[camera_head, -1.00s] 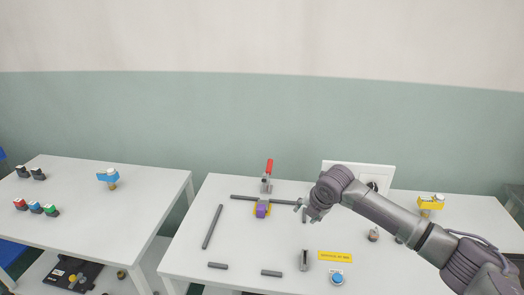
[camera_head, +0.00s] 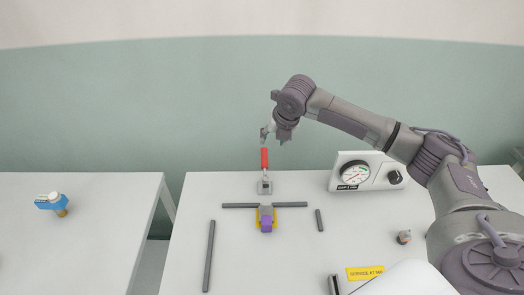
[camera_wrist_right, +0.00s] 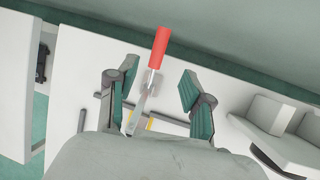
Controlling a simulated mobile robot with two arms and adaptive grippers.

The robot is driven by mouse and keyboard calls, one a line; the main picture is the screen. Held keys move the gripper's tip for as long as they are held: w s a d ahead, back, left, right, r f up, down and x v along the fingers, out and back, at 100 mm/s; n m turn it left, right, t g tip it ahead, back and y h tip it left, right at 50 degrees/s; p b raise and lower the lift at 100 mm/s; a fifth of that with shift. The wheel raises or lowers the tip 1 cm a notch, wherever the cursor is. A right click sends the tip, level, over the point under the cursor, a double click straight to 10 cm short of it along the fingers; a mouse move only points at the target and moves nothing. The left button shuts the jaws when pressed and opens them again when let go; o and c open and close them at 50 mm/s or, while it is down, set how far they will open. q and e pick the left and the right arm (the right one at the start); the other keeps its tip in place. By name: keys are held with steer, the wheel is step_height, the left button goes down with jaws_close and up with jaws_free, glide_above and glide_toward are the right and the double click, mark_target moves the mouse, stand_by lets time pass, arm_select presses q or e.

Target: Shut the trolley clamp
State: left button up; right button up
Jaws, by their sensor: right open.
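The clamp's red handle (camera_head: 264,158) stands upright at the back middle of the white table. Its grey metal base (camera_head: 264,187) is behind a purple block (camera_head: 266,224) on a yellow piece. My right gripper (camera_head: 275,135) is open and empty, appearing just above the handle's top in the head view. In the right wrist view, the red handle (camera_wrist_right: 161,47) shows between the two open fingers and extends beyond them. I cannot tell whether a finger touches it. The gripper body hides part of the table there. My left gripper is not in view.
Grey bars (camera_head: 209,255) lie around the clamp. A white gauge box (camera_head: 366,172) stands to its right, and a small brown-grey knob (camera_head: 404,237) sits nearer. A yellow sign (camera_head: 366,273) is at the front. A blue part (camera_head: 52,203) stands on the left table.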

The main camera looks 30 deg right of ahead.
mark_target(265, 155)
steer(key=x, duration=1.2)
steer(key=shift+f+p, duration=0.15)
steer(key=shift+p, duration=0.25)
jaws_close()
